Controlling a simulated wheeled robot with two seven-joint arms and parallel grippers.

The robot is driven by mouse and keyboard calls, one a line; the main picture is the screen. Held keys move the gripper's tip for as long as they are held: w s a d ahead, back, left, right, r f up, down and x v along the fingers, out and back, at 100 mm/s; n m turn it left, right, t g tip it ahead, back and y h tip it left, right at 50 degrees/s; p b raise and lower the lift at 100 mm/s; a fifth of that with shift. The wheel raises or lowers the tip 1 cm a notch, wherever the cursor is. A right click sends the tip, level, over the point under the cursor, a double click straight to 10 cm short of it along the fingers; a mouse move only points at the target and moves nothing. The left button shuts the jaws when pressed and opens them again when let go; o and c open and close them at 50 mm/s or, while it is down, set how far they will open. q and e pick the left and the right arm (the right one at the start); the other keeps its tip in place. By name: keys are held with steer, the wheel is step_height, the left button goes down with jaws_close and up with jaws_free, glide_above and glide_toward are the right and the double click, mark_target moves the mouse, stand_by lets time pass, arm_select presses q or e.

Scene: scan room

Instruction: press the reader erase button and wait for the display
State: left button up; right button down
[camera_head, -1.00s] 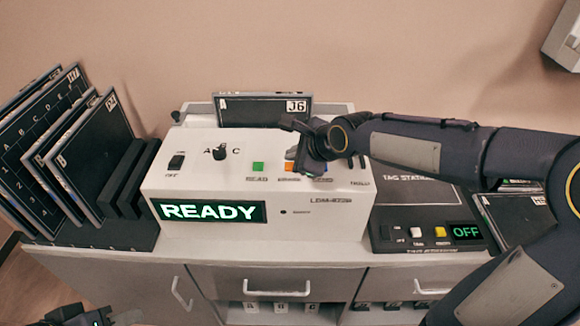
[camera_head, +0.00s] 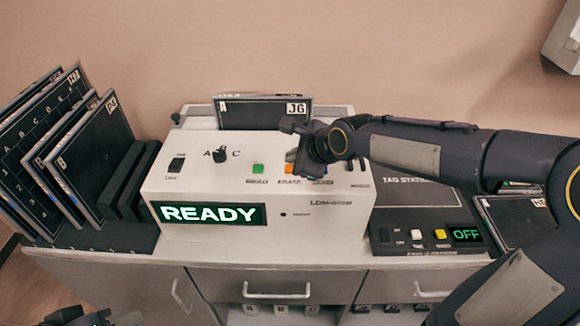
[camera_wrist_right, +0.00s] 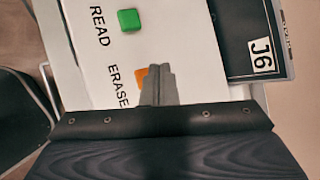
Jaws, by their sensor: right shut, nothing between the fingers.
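My right gripper (camera_head: 292,126) is over the right part of the reader, beside the orange button. In the right wrist view its shut, empty fingers (camera_wrist_right: 157,84) partly cover the orange button (camera_wrist_right: 140,74); I cannot tell whether they touch it. The green button (camera_wrist_right: 129,20) shows clear of them. Part of my left gripper (camera_head: 85,318) shows at the bottom left; its fingers are unclear.
A dark plate marked J6 (camera_head: 265,113) stands upright at the reader's back. A rack of dark plates (camera_head: 95,155) is at the left. The tag station (camera_head: 425,232) at the right shows OFF. Cabinet drawers (camera_head: 275,284) are below.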

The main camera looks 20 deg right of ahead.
steer(key=shift+f, duration=0.1)
stand_by(0.7)
steer(key=shift+f+b, duration=0.35)
steer(key=shift+b, duration=0.1)
steer(key=shift+f+b, duration=0.5)
steer(key=shift+f, duration=0.05)
stand_by(0.6)
steer(key=shift+r, duration=0.15)
steer(key=shift+r+p, duration=0.75)
steer(key=shift+r, duration=0.1)
step_height(320, 180, up, 5)
steer(key=p, duration=0.4)
steer(key=shift+s, duration=0.1)
stand_by(0.7)
